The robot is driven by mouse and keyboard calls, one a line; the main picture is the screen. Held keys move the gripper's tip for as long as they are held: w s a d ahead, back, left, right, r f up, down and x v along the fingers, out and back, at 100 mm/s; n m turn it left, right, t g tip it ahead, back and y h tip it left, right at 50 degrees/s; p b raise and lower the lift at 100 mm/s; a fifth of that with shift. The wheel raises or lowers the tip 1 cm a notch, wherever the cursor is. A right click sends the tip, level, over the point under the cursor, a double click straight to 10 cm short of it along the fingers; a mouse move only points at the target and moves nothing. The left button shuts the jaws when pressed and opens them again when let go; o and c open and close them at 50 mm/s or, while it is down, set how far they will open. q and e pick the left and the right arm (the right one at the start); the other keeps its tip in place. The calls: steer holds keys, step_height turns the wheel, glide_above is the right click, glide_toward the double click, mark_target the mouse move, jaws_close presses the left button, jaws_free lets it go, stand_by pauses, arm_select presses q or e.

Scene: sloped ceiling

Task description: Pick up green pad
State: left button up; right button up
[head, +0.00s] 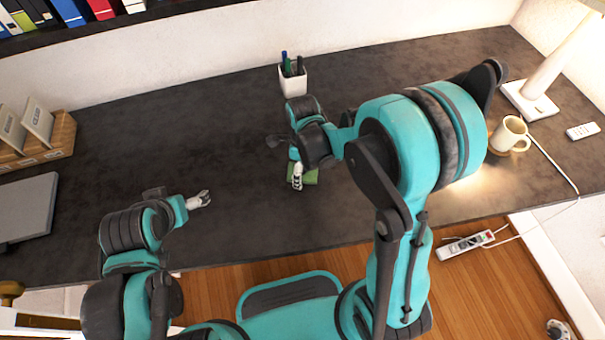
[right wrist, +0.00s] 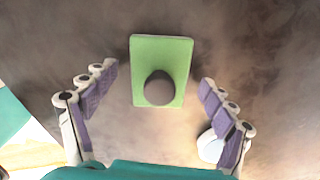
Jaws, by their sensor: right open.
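The green pad (right wrist: 148,55) lies flat on the dark desk. A dark rounded object (right wrist: 159,88) shows over its lower middle in the right wrist view; I cannot tell whether it rests on the pad. In the head view the pad (head: 309,178) is partly hidden by my right gripper (head: 297,178), which is over it. In the right wrist view my right gripper (right wrist: 154,105) is open and empty, its fingers to either side of the pad and apart from it. My left gripper (head: 199,200) is over the desk at left, well away from the pad; its finger gap is too small to judge.
A white pen cup (head: 293,81) stands behind my right gripper. A mug (head: 509,135), a lamp base (head: 529,101) and a remote (head: 582,131) are at the right. A grey laptop-like slab (head: 22,208) and a wooden box (head: 62,137) are at the left. The desk's left middle is clear.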

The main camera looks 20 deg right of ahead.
steer(key=shift+r, duration=0.1)
steer(key=shift+c, duration=0.2)
steer(key=c, duration=1.3)
steer(key=shift+r+p, duration=0.4)
steer(key=shift+r, duration=0.15)
steer(key=r, duration=0.1)
steer(key=r+p, duration=0.1)
steer(key=d+r+p, duration=0.1)
steer(key=r, duration=0.1)
steer(key=shift+s, duration=0.25)
steer(key=s+d+r+p, duration=0.3)
steer(key=s+d+r, duration=0.2)
steer(key=d, duration=0.4)
steer(key=shift+d+r, duration=0.15)
steer(key=shift+r, duration=0.3)
steer(key=shift+s, duration=0.1)
